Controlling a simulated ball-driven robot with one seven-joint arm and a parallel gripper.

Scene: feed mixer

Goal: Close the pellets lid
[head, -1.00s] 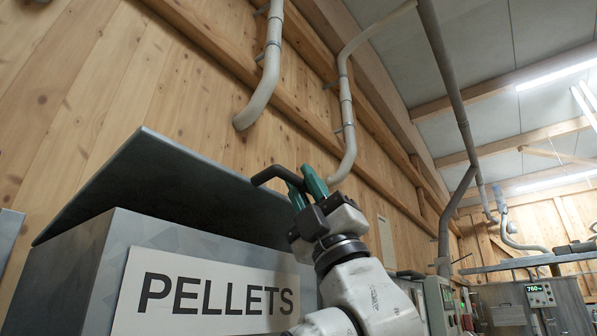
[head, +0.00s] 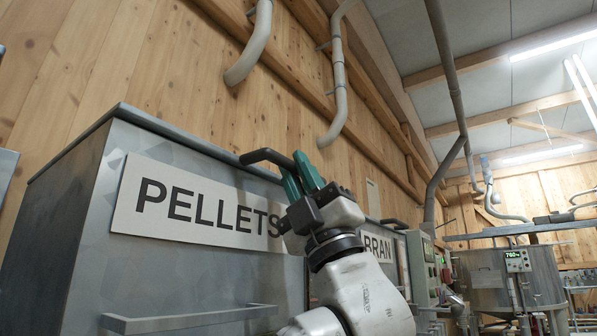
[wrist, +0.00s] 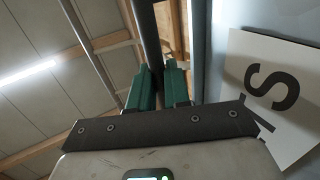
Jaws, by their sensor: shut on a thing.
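The grey metal lid (head: 160,122) of the pellets bin lies down along the bin's top rim, and no gap shows from this low angle. The bin (head: 85,225) carries a white PELLETS sign (head: 165,201) on its front. In the wrist view the handle (wrist: 147,40) runs up from between the fingertips (wrist: 159,78). The lid's top face is hidden.
A second bin with a BRAN sign (head: 378,247) stands just right, partly behind my arm. A grey rail (head: 190,318) sticks out low on the pellets bin's front. Grey pipes (head: 252,50) hang on the wooden wall above. A steel mixer (head: 510,280) stands further right.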

